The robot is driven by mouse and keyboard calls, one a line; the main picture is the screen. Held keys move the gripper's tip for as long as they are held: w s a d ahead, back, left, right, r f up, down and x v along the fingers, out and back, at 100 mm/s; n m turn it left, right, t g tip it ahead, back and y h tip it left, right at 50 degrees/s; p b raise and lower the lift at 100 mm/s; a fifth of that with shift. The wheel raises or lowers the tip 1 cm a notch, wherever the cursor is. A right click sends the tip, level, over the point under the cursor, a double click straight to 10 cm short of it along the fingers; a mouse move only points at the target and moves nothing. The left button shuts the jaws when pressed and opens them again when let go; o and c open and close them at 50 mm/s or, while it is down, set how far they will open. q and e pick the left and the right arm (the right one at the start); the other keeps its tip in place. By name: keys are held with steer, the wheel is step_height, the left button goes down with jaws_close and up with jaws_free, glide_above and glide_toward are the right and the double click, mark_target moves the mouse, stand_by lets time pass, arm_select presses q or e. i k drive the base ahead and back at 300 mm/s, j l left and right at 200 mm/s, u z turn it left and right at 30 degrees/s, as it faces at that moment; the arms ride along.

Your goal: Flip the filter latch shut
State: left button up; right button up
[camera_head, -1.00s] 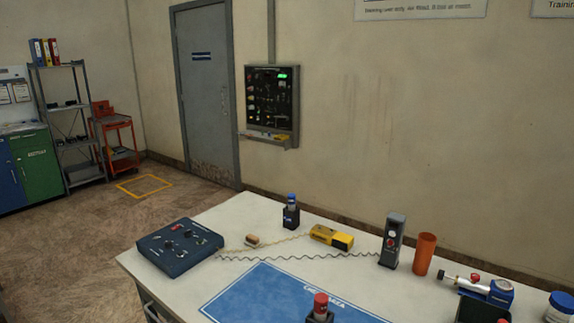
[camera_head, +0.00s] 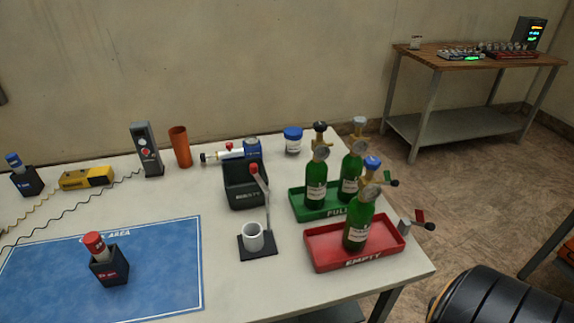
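I cannot make out a filter latch for certain. A white and blue cylindrical unit with a red knob (camera_head: 228,150) lies at the back of the white table, partly hidden by a black bin (camera_head: 243,190). A red-tipped lever or rod (camera_head: 262,186) rises in front of the bin, from a dark base plate (camera_head: 258,246) that bears a white cup (camera_head: 253,238). Whether any of these carries the latch, and whether it stands open or shut, is too small to tell. Neither of my grippers is in view.
Green bottles with valves stand in a green tray (camera_head: 300,210) and a red tray (camera_head: 325,262) at right. A red-capped holder (camera_head: 108,262) stands on the blue mat (camera_head: 45,285). An orange tube (camera_head: 180,147) and grey device (camera_head: 147,150) stand behind. A wooden-topped bench (camera_head: 430,58) is back right.

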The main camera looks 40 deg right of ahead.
mark_target(253, 167)
steer(key=z, duration=0.95)
steer(key=k+l+z, duration=0.15)
steer(key=l, duration=0.1)
